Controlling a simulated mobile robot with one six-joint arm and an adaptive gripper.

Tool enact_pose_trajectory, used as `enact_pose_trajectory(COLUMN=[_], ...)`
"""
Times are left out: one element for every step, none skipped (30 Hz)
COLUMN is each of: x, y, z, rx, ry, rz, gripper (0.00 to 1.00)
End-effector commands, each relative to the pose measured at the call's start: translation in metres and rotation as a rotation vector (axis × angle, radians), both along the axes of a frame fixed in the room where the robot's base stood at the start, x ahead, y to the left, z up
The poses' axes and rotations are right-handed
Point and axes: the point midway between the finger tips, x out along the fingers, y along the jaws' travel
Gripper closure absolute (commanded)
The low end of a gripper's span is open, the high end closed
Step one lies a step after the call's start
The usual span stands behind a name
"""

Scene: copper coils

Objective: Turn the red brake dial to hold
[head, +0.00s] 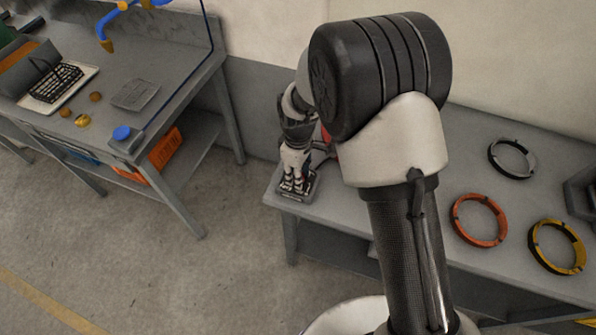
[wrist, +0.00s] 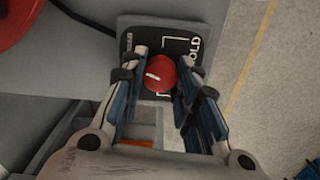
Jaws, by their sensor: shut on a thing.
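The red brake dial (wrist: 160,73) is a round red knob with a short white mark on its left side. It sits on a black label plate (wrist: 135,28) with white lines and the word HOLD at the right; a smaller word at the left is too blurred to read. My gripper (wrist: 159,66) has one finger on each side of the dial and is shut on it. In the head view my gripper (head: 294,172) points down at the near left corner of the grey bench, over the plate, and hides the dial.
The grey bench (head: 440,160) bears a grey ring (head: 512,158), an orange ring (head: 479,220) and a yellow ring (head: 557,246) to the right. A red object (wrist: 14,22) lies beside the plate. Another bench (head: 190,75) stands at left, with open floor between.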

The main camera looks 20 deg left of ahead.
Motion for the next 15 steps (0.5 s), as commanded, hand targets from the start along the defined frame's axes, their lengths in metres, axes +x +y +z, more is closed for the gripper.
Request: enact_pose_trajectory(x=[0.0001,0.0001,0.0001,0.0001,0.0001,0.0001,0.0001,0.0001,0.0001,0.0001,0.0001,0.0001,0.0001,0.0001,0.0002], y=[0.0002,0.0001,0.0001,0.0001,0.0001,0.0001,0.0,0.0,0.0,0.0,0.0,0.0,0.0,0.0001,0.0001], z=[0.0011,0.0011,0.001,0.001,0.0009,0.0008,0.0008,0.0008,0.0007,0.0007,0.0007,0.0006,0.0006,0.0006,0.0006], rx=[0.0,0.0,0.0,0.0,0.0,0.0,0.0,0.0,0.0,0.0,0.0,0.0,0.0,0.0,0.0], ry=[0.0,0.0,0.0,0.0,0.0,0.0,0.0,0.0,0.0,0.0,0.0,0.0,0.0,0.0,0.0], rz=[-0.045,-0.074,-0.113,-0.141,-0.169,-0.208,-0.236,-0.264,-0.302,-0.331,-0.359,-0.397,-0.426,-0.454,-0.492], gripper=[0.95,0.95,0.95,0.95,0.95,0.95,0.95,0.95,0.95,0.95,0.95,0.95,0.95,0.95,0.95])
